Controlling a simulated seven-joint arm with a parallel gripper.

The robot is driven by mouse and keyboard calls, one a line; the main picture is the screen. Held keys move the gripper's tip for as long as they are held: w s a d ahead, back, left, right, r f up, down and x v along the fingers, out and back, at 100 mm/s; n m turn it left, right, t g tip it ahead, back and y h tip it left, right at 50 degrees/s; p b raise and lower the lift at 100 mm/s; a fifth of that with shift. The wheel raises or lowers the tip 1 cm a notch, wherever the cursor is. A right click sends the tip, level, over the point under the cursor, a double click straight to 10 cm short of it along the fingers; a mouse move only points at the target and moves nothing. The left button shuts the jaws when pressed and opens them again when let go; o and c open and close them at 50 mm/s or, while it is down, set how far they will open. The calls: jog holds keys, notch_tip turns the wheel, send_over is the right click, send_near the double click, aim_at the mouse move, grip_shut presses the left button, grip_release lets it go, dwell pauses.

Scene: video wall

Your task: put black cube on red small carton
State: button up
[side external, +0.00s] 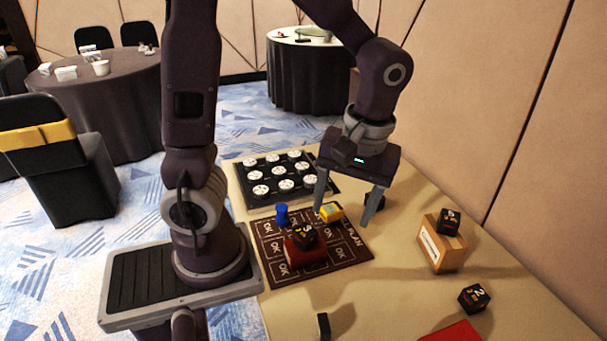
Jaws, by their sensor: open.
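A black cube (303,236) with markings rests on top of a small red carton (307,256), which stands on a dark printed mat. A second black cube (448,222) sits on a brown cardboard box (441,247) at the right. A third black cube (474,297) lies on the table at the lower right. My gripper (344,213) is open, pointing down, above and behind the red carton. A small yellow object (331,211) shows between its fingers; I cannot tell whether they touch it. Something dark is partly hidden behind the right finger.
The dark mat (345,249) bears printed words. A blue piece (282,214) stands at its back left. A black tray with white discs (284,185) lies behind. A small black block (323,326) and a red flat item (455,333) are at the front. The table between mat and box is clear.

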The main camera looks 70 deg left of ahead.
jog(key=s+d+r+m+t+h, duration=0.1)
jog(key=s+r+m+t, duration=0.5)
jog(key=s+r+m, duration=0.2)
jog(key=r+m, duration=0.1)
jog(key=m, duration=0.1)
jog(key=shift+d+r+m+t, duration=0.2)
jog(key=shift+m+t, duration=0.1)
jog(key=shift+t, duration=0.1)
